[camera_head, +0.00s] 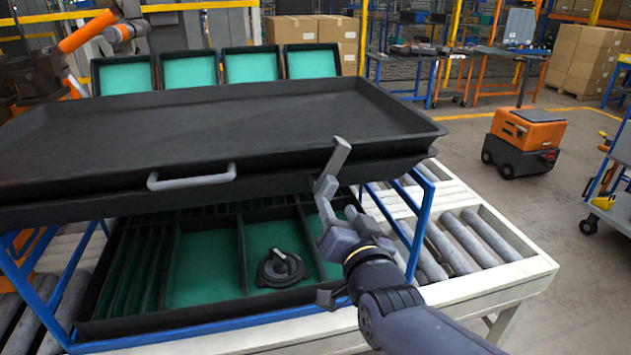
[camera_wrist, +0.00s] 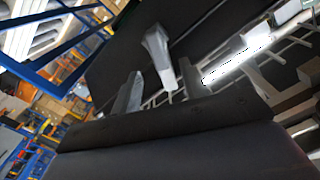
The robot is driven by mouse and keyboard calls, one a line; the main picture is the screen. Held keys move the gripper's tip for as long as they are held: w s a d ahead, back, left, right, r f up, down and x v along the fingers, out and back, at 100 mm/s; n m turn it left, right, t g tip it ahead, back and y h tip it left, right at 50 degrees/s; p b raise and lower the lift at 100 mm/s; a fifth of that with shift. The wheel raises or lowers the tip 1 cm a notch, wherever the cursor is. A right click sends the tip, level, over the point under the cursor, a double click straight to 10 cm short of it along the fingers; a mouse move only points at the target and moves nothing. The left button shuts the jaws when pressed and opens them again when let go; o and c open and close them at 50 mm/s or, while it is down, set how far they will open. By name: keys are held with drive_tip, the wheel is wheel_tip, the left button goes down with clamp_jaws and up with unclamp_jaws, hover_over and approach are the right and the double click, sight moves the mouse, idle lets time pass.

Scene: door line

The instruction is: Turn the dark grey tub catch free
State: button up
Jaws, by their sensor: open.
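The dark grey tub (camera_head: 230,115) is a wide, shallow tray resting on a blue frame, with a light grey bar handle (camera_head: 192,180) on its front. A grey lever, which looks like the catch (camera_head: 338,156), stands tilted at the tub's front right corner. In the wrist view the catch (camera_wrist: 158,55) shows as a tapered grey piece between the fingers. My gripper (camera_head: 326,192) is open just below the catch in the head view. In the wrist view my gripper's fingers (camera_wrist: 160,88) stand either side of the lever's lower end; contact cannot be told.
Below the tub is a green-lined divided tray (camera_head: 205,265) holding a black round knob (camera_head: 282,268). A roller conveyor (camera_head: 465,235) lies to the right. Several green-lined bins (camera_head: 250,66) stand behind. An orange cart (camera_head: 525,135) is on the open floor at right.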

sight(325, 185)
drive_tip(key=p+x, duration=0.1)
drive_tip(key=x, duration=0.8)
drive_tip(key=shift+w+f, duration=0.1)
drive_tip(key=shift+w, duration=0.3)
drive_tip(key=shift+c, duration=0.3)
clamp_jaws()
